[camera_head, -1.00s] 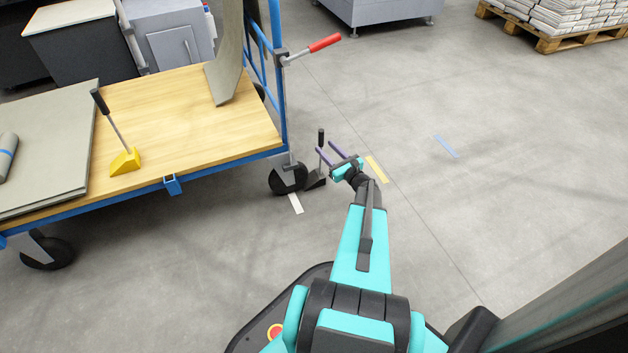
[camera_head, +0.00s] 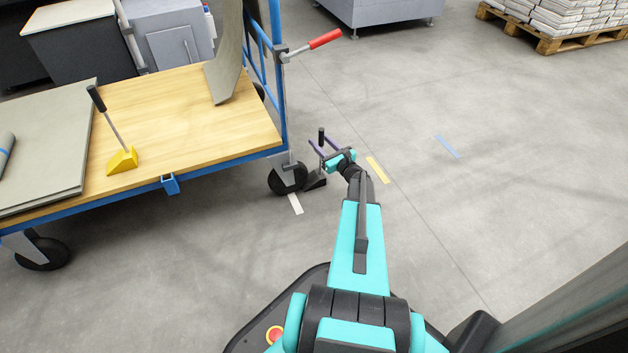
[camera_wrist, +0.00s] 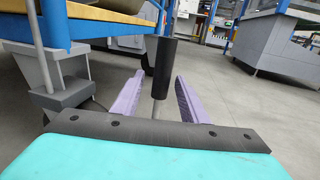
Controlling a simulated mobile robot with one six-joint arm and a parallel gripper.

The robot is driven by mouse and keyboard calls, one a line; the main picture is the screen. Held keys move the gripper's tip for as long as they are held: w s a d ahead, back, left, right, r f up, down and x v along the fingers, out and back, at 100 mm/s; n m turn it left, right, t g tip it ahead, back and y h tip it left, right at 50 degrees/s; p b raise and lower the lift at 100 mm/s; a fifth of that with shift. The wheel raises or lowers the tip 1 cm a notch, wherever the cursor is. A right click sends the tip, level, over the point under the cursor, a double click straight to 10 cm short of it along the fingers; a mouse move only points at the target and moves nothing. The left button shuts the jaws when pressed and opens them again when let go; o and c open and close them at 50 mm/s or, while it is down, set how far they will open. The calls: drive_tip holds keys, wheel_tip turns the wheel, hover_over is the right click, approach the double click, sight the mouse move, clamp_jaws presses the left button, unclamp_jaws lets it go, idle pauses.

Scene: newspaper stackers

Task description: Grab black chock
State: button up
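The black chock (camera_head: 316,181) sits on the floor against the cart's front wheel, its handle with a black grip (camera_head: 321,137) standing up. In the wrist view the black grip (camera_wrist: 165,64) and thin metal rod stand upright between the two purple fingers; the chock's wedge is hidden there. My gripper (camera_head: 325,147) is open around the handle, with a gap visible on both sides of the rod in the wrist view, where my gripper (camera_wrist: 157,85) also shows.
A blue-framed cart (camera_head: 223,157) with a wooden deck stands at left, its wheel (camera_head: 287,178) next to the chock. A yellow chock (camera_head: 123,160) and grey sheets (camera_head: 45,150) lie on the deck. A red-handled lever (camera_head: 325,39) juts out. Floor at right is clear.

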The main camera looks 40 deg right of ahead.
drive_tip(key=shift+c, duration=0.5)
clamp_jaws()
idle(0.8)
